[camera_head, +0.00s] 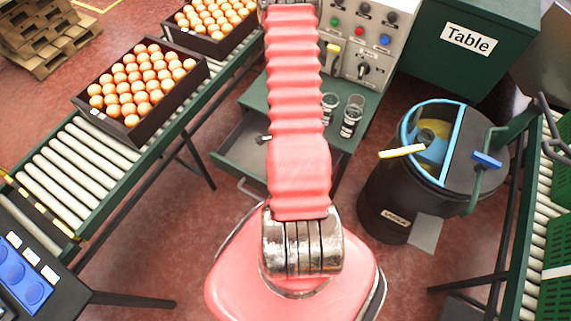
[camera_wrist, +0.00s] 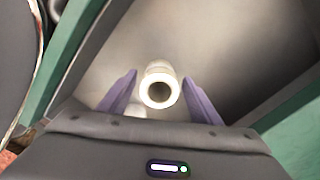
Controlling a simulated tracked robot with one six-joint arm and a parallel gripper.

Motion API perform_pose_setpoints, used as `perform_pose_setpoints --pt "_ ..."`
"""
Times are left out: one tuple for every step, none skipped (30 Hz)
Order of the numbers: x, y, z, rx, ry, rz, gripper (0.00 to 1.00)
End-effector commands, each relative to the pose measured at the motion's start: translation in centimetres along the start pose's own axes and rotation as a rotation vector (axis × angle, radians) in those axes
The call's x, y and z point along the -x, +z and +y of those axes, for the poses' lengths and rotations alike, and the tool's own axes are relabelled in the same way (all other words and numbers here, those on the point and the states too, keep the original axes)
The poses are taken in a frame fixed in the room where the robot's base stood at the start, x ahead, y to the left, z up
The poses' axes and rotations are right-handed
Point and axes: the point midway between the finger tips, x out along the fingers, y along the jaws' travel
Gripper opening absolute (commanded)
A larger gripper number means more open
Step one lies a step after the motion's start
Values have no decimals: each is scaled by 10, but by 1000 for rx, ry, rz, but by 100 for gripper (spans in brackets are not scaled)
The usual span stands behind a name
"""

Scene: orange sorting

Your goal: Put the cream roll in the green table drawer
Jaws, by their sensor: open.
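The green table drawer (camera_head: 232,160) is pulled out under the green table, left of my arm in the head view. In the wrist view its pale grey inside (camera_wrist: 215,45) fills most of the picture. The cream roll (camera_wrist: 158,69) is there with its round hollow end facing the camera, between the two purple fingers of my gripper (camera_wrist: 159,78). The fingers are open, with a gap visible on each side of the roll. Whether the roll touches the drawer floor is hard to tell. In the head view my arm hides the roll and the gripper.
A black bin (camera_head: 390,195) stands to the right. A roller conveyor (camera_head: 85,165) with crates of oranges (camera_head: 140,82) runs along the left.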

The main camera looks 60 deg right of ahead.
Motion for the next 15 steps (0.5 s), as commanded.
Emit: perform_pose_setpoints --pt "6 0 0 0 -2 0 58" --pt "10 0 0 0 -2 0 58" --pt "14 0 0 0 -1 0 58" --pt "17 0 0 -1 -1 0 58" --pt "20 0 0 0 -2 0 58" --pt "25 0 -1 0 -3 0 58" --pt "28 0 -1 0 -2 0 58" --pt "31 0 -1 0 -2 0 58" --pt "36 0 0 0 -1 0 58" --pt "39 0 0 0 -1 0 58" --pt "42 0 0 0 -2 0 58" --pt "46 0 0 0 -3 0 58" --pt "49 0 0 0 -2 0 58" --pt "53 0 0 0 -2 0 58" --pt "57 0 -1 0 -2 0 58"
